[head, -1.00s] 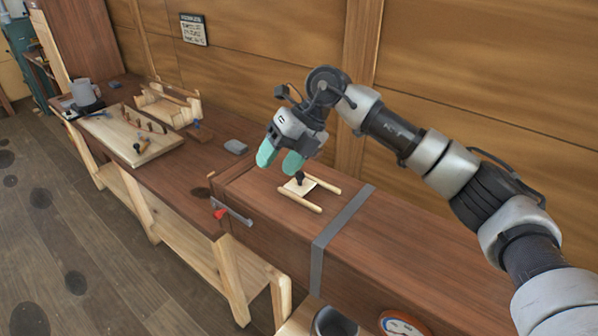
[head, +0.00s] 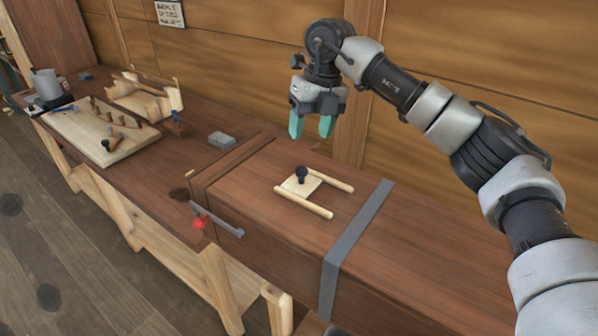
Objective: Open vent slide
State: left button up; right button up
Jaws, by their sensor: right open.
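The vent slide is a small pale wooden plate (head: 297,189) with a dark knob (head: 301,173) standing upright on it. It lies between two pale wooden rails (head: 305,203) on top of the long brown wooden box (head: 255,215). My right gripper (head: 311,130) has teal fingertips pointing down. It is open and empty, above and behind the plate and knob, not touching them. Whether there is an opening under the plate is hidden. My left gripper is not in view.
A grey strap (head: 350,245) crosses the box right of the rails. A grey block (head: 221,140) and a board with pegs (head: 105,135) lie on the bench to the left. The box top around the rails is clear.

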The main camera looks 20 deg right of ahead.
aim_at(302, 167)
jog(key=f+p, duration=0.1)
jog(key=f, duration=0.2)
jog(key=a+f+p, duration=0.1)
jog(key=f, duration=0.2)
jog(key=a+f+p, duration=0.1)
jog(key=f, duration=0.2)
jog(key=shift+s, duration=0.2)
jog(key=shift+f, duration=0.4)
jog(key=shift+s, duration=0.1)
jog(key=shift+c, duration=0.3)
grip_shut()
